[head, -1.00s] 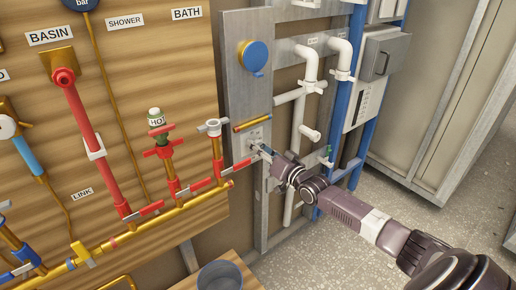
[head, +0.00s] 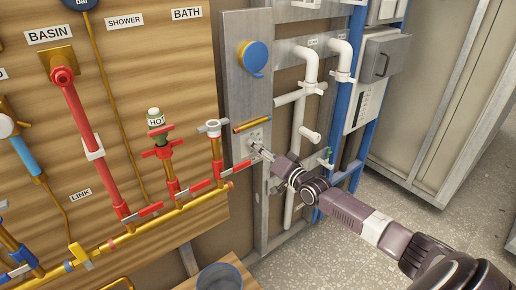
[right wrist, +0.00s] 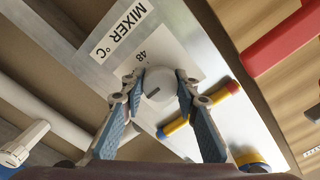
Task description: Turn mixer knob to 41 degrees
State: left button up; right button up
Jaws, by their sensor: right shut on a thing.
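The mixer knob (right wrist: 158,84) is a small pale round knob with a dark mark on its face, on a metal panel. Beside it a white plate (right wrist: 124,40) reads "MIXER °C", with "48" near the knob. In the right wrist view my right gripper (right wrist: 160,90) has a blue-padded finger on each side of the knob and is shut on it. In the head view the right gripper (head: 257,149) is at the lower part of the panel (head: 235,105) and largely hides the knob. My left gripper is not in view.
A yellow bar with red and blue ends (head: 252,125) sits just above the knob. A blue round handle (head: 254,56) is higher on the panel. White pipes (head: 308,75) stand to the right. Red and brass pipework (head: 172,185) is to the left. A grey bucket (head: 219,277) is below.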

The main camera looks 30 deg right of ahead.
jog(key=o, duration=1.2)
jog(key=shift+s+d, duration=0.15)
jog(key=shift+s, duration=1.85)
jog(key=shift+s+d, duration=0.2)
jog(key=shift+s, duration=1.8)
jog(key=shift+s+d, duration=0.15)
jog(key=shift+s, duration=1.85)
